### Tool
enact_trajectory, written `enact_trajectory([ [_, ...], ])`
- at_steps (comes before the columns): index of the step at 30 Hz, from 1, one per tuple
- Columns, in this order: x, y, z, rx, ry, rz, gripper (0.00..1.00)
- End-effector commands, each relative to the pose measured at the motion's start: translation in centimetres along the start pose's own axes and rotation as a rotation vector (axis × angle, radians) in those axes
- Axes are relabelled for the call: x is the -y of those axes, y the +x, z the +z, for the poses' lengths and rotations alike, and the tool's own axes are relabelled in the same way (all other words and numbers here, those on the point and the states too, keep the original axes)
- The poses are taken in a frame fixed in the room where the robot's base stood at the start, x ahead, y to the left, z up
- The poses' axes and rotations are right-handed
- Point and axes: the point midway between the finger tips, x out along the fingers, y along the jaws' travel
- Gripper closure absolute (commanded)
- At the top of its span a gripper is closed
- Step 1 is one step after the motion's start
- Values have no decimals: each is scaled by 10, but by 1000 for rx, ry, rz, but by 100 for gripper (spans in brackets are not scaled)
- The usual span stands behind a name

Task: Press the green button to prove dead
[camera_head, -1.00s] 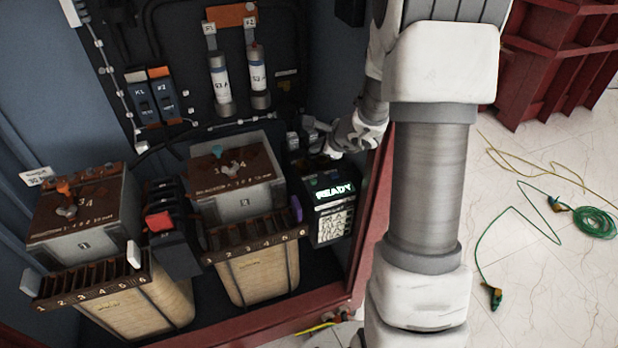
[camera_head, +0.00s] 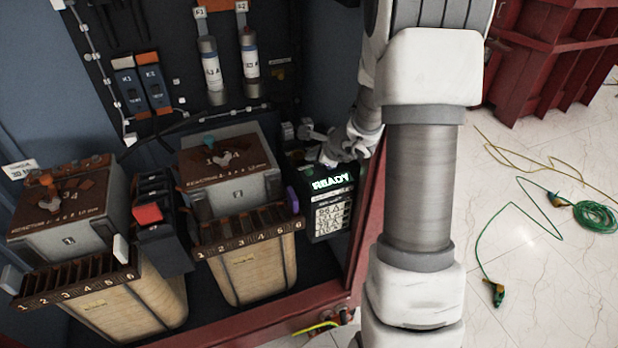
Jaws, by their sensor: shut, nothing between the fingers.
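A black box-shaped device (camera_head: 322,223) with a lit "READY" display and a panel of white labels stands inside the cabinet at its right side. My gripper (camera_head: 332,156) is just above and behind the display, over the top of this device. Its fingers are shut and look empty. I cannot tell whether they touch the device. No green button can be made out; the top of the device is partly hidden by my gripper. The display letters glow pale green.
Two grey-and-brown transformer units (camera_head: 62,235) (camera_head: 222,185) stand to the left, with a red switch block (camera_head: 148,214) between them. Fuses (camera_head: 210,68) hang on the back panel. The red cabinet edge (camera_head: 366,225) is close to my arm. Green cable (camera_head: 595,218) lies on the floor.

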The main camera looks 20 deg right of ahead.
Motion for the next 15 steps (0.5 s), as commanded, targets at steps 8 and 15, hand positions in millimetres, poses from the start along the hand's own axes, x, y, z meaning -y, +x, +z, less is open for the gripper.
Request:
enact_trajectory([
  [8,-11,15,-10,1,-1,-1,100],
  [15,-10,14,-10,1,-1,-1,100],
])
